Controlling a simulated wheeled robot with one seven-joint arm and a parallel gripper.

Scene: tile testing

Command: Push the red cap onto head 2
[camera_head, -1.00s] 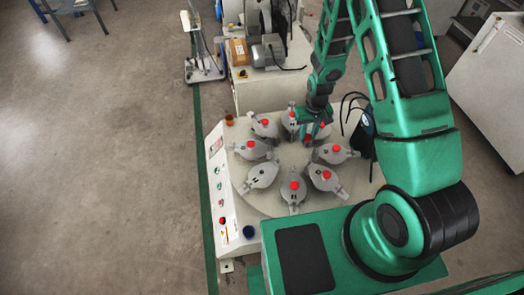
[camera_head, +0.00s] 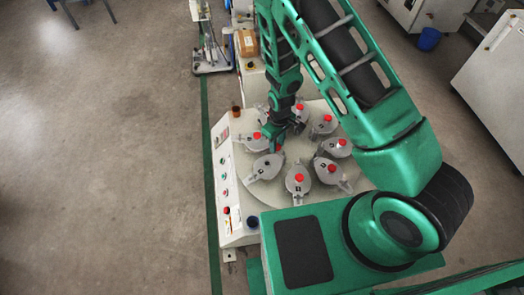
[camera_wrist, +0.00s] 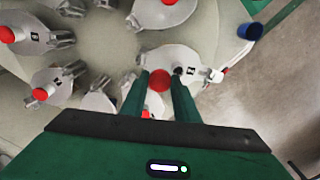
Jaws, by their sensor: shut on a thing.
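A red cap (camera_wrist: 158,80) is between the two green fingers of my gripper (camera_wrist: 160,95) in the wrist view. In the head view my gripper (camera_head: 278,146) is low over the left side of the turntable, with a bit of red at its tips. A grey head without a cap on it (camera_head: 265,167) lies just below my gripper there. The wrist view shows this head (camera_wrist: 158,58) beyond the fingertips, with a small dark stem beside the cap and a black label. The label's number is too small to read. I cannot tell whether the cap touches the head.
Several other grey heads with red caps ring the turntable (camera_head: 275,202), close on both sides. A control panel (camera_head: 223,178) with buttons runs along the left edge. A blue cup (camera_wrist: 249,30) and a brown cup (camera_head: 236,110) stand at the table's corners.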

